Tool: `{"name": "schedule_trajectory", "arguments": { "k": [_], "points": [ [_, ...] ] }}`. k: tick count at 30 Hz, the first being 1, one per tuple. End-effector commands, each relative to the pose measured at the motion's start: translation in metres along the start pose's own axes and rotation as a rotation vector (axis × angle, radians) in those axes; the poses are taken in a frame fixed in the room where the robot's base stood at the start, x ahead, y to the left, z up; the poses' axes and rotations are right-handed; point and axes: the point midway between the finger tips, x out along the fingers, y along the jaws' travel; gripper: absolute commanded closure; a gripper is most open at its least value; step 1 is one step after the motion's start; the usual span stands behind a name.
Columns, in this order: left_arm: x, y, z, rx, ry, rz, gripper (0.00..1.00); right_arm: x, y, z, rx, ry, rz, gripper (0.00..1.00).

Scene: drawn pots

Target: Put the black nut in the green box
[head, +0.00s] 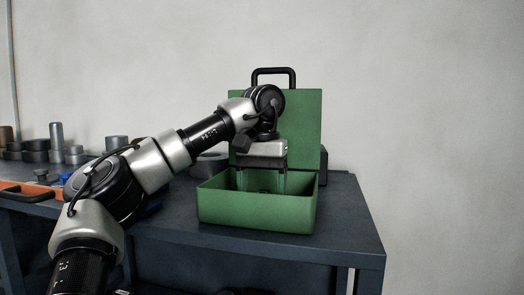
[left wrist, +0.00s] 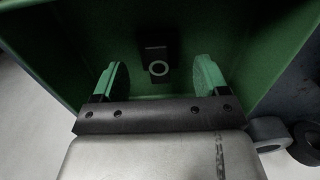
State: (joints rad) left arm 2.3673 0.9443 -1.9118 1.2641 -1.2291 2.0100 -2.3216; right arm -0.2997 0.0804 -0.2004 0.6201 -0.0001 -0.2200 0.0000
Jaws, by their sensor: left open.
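The green box (head: 257,211) stands open near the table's right front, with its lid upright behind it and a black handle on top. My left gripper (head: 263,183) points down into the box, fingers apart. In the left wrist view, its green-padded fingers (left wrist: 160,72) are open with nothing held between them. A small dark piece with a round ring-like opening, which looks like the black nut (left wrist: 157,54), lies inside the box, beyond the fingertips and apart from them. In the head view, the box's front wall and the gripper partly hide the inside. My right gripper is not in view.
The box stands on a dark blue table (head: 349,217). Grey rings and cylinders (head: 57,142) stand at the back left. An orange tool tray (head: 25,190) lies at the left edge. Round parts (left wrist: 268,130) lie outside the box in the wrist view. Bare tabletop lies right of the box.

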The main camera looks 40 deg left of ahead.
Motion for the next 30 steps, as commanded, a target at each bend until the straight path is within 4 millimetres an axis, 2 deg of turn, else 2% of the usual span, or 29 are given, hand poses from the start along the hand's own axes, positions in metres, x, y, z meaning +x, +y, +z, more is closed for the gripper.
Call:
{"name": "schedule_trajectory", "arguments": {
  "k": [3,12,21,30],
  "points": [
    [-0.025,0.000,0.000,-0.003,0.007,-0.001,0.26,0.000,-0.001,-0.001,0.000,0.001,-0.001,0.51],
    [-0.073,0.000,0.001,-0.003,0.007,-0.002,0.26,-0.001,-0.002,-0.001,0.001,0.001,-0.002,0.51],
    [-0.091,0.000,0.000,0.000,0.000,0.000,0.26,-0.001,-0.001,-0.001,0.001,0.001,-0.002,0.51],
    [-0.092,0.000,0.000,0.001,0.000,0.000,0.26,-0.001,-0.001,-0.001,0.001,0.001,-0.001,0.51]
  ]
}}
